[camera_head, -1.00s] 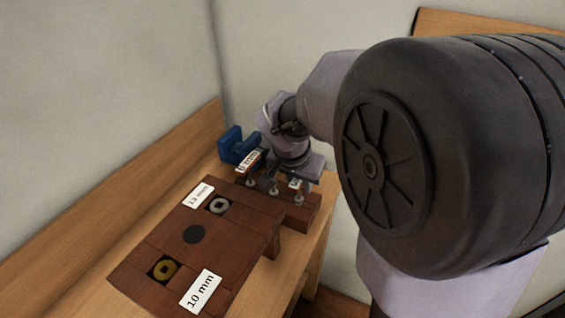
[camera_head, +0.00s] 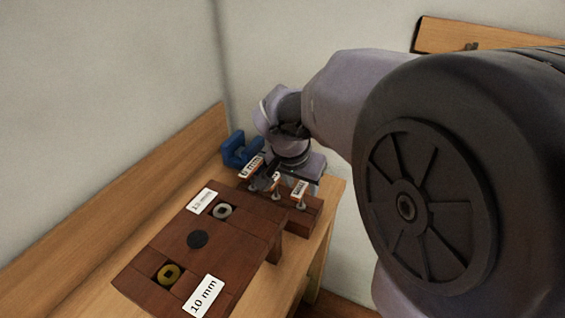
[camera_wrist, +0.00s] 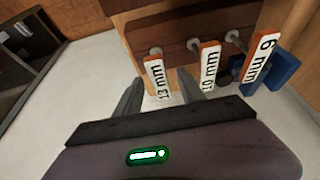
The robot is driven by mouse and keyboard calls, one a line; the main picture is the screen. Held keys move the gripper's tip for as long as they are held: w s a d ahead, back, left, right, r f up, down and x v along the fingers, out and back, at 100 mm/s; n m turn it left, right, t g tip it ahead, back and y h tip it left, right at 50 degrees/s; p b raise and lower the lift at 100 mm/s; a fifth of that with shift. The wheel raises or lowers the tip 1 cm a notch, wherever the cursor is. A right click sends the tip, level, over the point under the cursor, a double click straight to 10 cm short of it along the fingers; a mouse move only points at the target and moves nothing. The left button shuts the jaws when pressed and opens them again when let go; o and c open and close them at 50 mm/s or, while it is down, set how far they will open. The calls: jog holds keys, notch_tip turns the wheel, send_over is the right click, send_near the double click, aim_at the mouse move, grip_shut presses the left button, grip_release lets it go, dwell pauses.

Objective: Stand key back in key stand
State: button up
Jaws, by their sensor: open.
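Three keys with orange-edged white tags stand in a row in the dark wooden key stand (camera_head: 312,207). In the wrist view the tags read 13 mm (camera_wrist: 157,78), 10 mm (camera_wrist: 208,66) and 6 mm (camera_wrist: 261,58). The shafts of all three enter the stand (camera_wrist: 185,28). My gripper (camera_wrist: 159,82) is open, its two fingers apart with the 13 mm tag showing between their tips. I cannot tell whether they touch it. In the head view my gripper is just behind the keys and its fingertips are mostly hidden.
A blue object (camera_head: 240,150) stands behind, near the wall. A dark compartmented box (camera_wrist: 28,45) shows at left in the wrist view.

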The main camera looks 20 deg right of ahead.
jog(key=p+v, duration=0.4)
jog(key=v, duration=0.9)
jog(key=shift+p, duration=0.35)
jog(key=s+a+n+t+y, duration=0.3)
jog(key=s+a+n+y, duration=0.2)
jog(key=s+a, duration=0.6)
jog(key=s+n, duration=0.1)
jog(key=s, duration=0.1)
jog(key=shift+s+a+f+y, duration=0.3)
jog(key=shift+s+a+f, duration=0.05)
jog(key=shift+f, duration=0.05)
